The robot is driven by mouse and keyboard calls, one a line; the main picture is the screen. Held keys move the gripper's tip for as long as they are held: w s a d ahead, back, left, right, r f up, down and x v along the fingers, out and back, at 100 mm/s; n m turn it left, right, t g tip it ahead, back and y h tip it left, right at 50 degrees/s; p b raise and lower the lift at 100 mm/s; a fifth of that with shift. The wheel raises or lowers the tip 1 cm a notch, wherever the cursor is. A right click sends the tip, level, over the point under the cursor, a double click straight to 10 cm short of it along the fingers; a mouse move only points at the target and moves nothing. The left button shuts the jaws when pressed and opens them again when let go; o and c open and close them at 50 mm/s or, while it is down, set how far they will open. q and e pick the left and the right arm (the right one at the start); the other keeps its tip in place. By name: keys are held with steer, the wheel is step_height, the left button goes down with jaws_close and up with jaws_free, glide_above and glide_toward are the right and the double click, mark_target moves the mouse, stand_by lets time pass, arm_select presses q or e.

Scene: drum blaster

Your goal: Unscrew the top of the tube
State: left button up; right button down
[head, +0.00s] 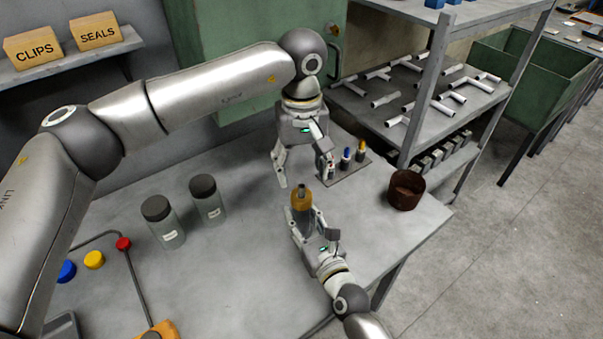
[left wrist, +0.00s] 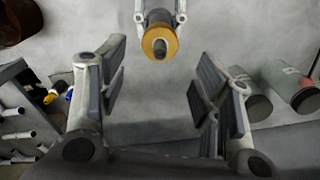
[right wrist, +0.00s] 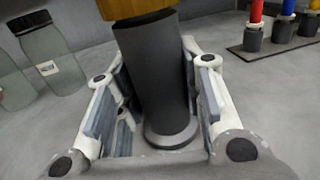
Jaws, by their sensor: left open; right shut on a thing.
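The tube (head: 302,213) is a dark grey cylinder with an orange-yellow top (head: 301,196) that has a dark nub in its middle. It stands upright at the centre of the table. My right gripper (right wrist: 155,105) is shut around the dark tube body (right wrist: 155,80), below the top (right wrist: 135,8). My left gripper (head: 303,180) is open and empty, above and behind the tube in the head view. In the left wrist view the orange top (left wrist: 160,40) lies beyond the open fingers (left wrist: 155,95), apart from them.
A rack (head: 345,170) with small red, blue and yellow-topped pieces stands behind the tube. A brown cup (head: 406,189) is near the table's right edge. Two dark-lidded jars (head: 163,222) (head: 208,199) stand to the left. Bare table lies between the jars and tube.

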mark_target(301, 186)
arm_select(q)
steer(key=m, duration=0.9)
steer(key=shift+f, duration=4.05)
